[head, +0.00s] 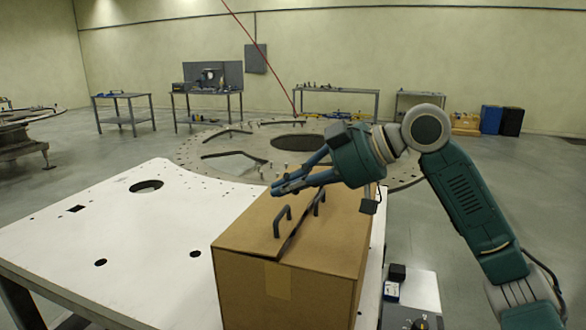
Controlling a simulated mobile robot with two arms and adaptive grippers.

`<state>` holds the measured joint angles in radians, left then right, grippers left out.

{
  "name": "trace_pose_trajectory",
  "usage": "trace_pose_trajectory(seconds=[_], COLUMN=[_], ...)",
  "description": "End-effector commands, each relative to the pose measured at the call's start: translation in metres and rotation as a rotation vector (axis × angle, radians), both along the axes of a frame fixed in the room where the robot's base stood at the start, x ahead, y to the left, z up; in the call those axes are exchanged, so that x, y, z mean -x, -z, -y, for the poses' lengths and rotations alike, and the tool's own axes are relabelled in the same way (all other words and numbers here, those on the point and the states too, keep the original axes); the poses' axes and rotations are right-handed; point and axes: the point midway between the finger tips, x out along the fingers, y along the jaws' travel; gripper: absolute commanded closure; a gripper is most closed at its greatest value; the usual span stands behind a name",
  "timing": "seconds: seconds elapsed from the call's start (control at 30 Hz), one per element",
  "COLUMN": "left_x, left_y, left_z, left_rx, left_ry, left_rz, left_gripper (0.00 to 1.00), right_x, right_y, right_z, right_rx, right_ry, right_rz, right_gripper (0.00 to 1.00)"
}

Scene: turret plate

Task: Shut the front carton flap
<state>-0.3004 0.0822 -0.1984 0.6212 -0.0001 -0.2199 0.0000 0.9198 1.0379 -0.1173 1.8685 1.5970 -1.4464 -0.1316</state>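The brown cardboard carton (290,290) stands on the right part of the white table. Its top has two flaps that lie nearly flat, each with a dark handle. The left flap (250,222) carries one handle (283,220), and the right flap (335,228) carries the other (319,202). A dark slanting gap shows between the flaps, whose edges do not sit quite level. My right gripper (276,190) is above the far part of the carton top, fingers pointing left. Its fingertips look close together; whether they touch is unclear. My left gripper is out of view.
The white table (120,240) has several holes and is otherwise bare left of the carton. A large round plate (225,150) lies behind it. A small stand (425,290) with small dark items is right of the carton. Workbenches (335,92) line the back wall.

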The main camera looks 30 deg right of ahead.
Motion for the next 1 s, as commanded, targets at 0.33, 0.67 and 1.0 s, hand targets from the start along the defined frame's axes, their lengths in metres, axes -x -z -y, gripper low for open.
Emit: trace_pose_trajectory(seconds=[0.33,0.67,1.0], left_x=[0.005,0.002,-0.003], left_y=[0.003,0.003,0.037], left_z=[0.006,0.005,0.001], left_rx=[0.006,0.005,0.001], left_ry=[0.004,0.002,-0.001], left_rz=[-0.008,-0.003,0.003], left_gripper=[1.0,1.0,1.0], right_x=[0.003,0.001,0.004], right_y=[0.021,0.022,0.041], right_z=[0.001,-0.001,0.003], right_rx=[0.001,0.003,-0.038], right_ry=[-0.002,-0.003,-0.003], right_rz=[-0.001,-0.002,0.043], right_gripper=[1.0,1.0,1.0])
